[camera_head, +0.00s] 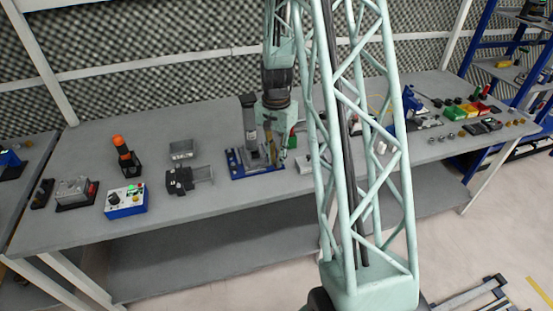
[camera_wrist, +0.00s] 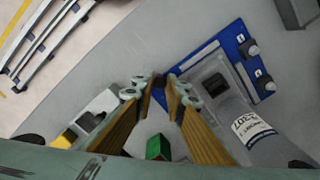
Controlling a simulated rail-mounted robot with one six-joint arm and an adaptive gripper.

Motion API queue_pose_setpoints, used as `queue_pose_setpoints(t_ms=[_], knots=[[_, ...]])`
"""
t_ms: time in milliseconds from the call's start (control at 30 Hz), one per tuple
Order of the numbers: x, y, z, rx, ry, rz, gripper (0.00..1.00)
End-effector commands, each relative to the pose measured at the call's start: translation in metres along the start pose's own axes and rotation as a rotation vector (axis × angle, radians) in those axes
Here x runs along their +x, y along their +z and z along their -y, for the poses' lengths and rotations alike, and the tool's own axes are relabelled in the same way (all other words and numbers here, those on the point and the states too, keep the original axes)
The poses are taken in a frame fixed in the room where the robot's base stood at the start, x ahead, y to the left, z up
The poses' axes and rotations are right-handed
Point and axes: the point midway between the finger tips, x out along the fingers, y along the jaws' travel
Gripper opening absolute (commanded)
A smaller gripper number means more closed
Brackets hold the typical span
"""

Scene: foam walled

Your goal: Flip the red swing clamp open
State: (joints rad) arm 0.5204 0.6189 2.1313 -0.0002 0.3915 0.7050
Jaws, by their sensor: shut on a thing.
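My gripper (camera_wrist: 162,88) shows two brown-padded fingers in the wrist view, their tips close together on a small dark piece (camera_wrist: 159,81) at the edge of a blue base plate (camera_wrist: 238,50). I cannot tell whether that piece belongs to the red swing clamp, as no clearly red part shows there. A grey block with a labelled grey cylinder (camera_wrist: 250,128) lies beside the right finger. In the head view my gripper (camera_head: 274,157) points down at the right part of the same blue plate (camera_head: 238,171). My arm and fingers hide much of that spot.
A green block (camera_wrist: 158,147) shows between the fingers, below the tips. Left on the bench are a dark vise-like device (camera_head: 182,180), a metal box (camera_head: 183,149), an orange-topped post (camera_head: 124,155) and a blue control box (camera_head: 126,201).

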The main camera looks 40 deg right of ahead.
Motion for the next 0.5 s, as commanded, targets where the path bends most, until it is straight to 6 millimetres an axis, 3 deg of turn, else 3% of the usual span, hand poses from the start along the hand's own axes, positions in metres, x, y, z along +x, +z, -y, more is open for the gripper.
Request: queue_pose_setpoints(t_ms=[67,100,233,500], knots=[[-0.0001,0.0002,0.0002,0.000,0.000,0.000,0.02],[-0.0001,0.0002,0.0002,0.000,0.000,0.000,0.15],[-0.0001,0.0001,0.0002,0.000,0.000,0.000,0.26],[-0.0001,0.0000,0.0001,-0.001,0.000,0.000,0.26]])
